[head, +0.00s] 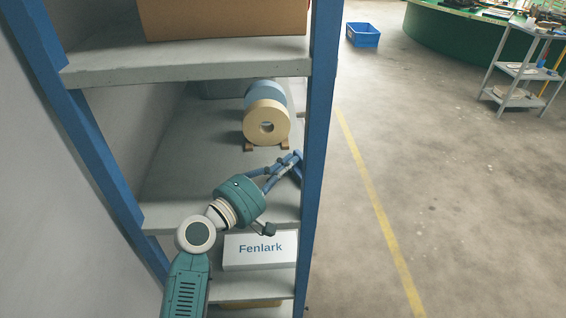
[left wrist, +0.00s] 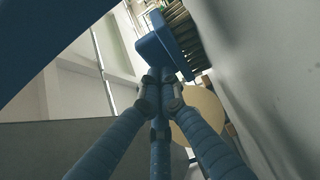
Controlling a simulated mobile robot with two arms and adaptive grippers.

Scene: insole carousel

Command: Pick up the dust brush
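The dust brush (left wrist: 158,47) has a blue body with dark bristles along one side in the left wrist view. My left gripper (left wrist: 160,92) has its blue-sleeved fingers drawn together at the near end of the brush and looks shut on it. In the head view my left gripper (head: 284,168) reaches over the middle shelf, close to the blue post at its right edge. Only a small blue part of the brush shows there, and the fingers partly hide it. My right gripper is in neither view.
A tan roll (head: 266,122) and a blue roll (head: 262,92) stand behind the gripper on the middle shelf (head: 205,150). The blue post (head: 318,120) is close on the right. A white Fenlark box (head: 260,251) sits below; a cardboard box (head: 222,18) sits above.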

